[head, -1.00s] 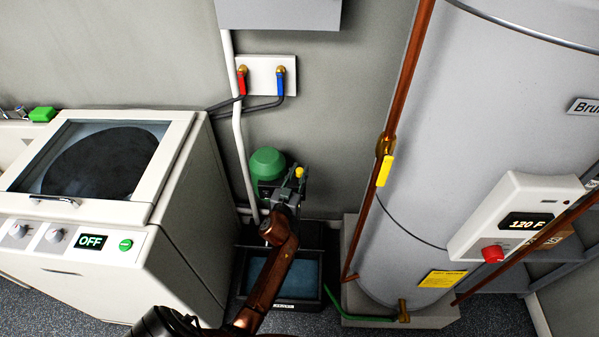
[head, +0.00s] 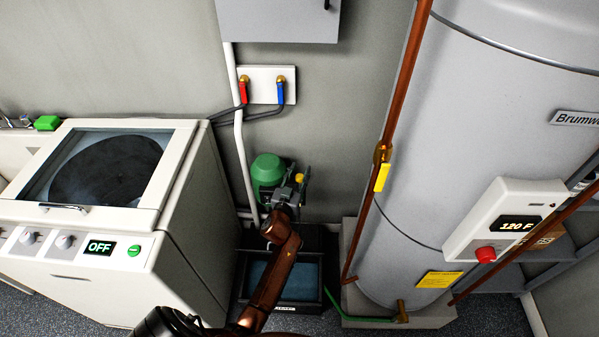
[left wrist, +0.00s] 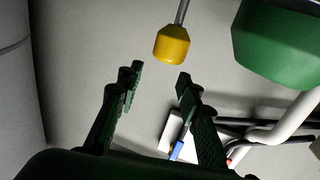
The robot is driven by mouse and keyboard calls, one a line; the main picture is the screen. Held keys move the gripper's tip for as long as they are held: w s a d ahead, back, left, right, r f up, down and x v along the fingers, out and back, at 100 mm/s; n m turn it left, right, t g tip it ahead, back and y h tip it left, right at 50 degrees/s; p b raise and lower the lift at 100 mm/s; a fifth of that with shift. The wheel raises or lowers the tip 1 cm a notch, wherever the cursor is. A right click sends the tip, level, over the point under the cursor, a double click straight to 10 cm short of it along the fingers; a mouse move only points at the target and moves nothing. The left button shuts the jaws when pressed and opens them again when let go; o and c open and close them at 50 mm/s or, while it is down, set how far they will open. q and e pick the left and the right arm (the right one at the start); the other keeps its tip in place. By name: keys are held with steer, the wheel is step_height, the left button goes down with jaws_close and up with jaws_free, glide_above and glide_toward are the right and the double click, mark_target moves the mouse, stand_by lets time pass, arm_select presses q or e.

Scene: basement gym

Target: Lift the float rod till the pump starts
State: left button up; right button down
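The float rod's yellow knob (head: 299,178) shows beside the green pump (head: 267,169), above the sump basin. In the left wrist view the yellow knob (left wrist: 172,46) hangs on a thin grey rod (left wrist: 181,12). My left gripper (head: 295,186) is at the knob in the head view and hides the rod below it. In the left wrist view the left gripper (left wrist: 160,78) is open and empty; the knob shows just beyond the fingertips, with no visible contact. The pump's green housing (left wrist: 278,42) is at the upper right there. My right gripper is out of view.
The dark sump basin (head: 321,278) holds bluish water below my left arm. A washer (head: 190,200) reading OFF stands left, and a grey tank (head: 430,170) right. A white pipe (head: 240,150) and red and blue valves (head: 262,84) are on the wall behind.

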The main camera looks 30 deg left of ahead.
arm_select(q)
steer(key=shift+o, duration=0.7)
steer(key=v, duration=1.2)
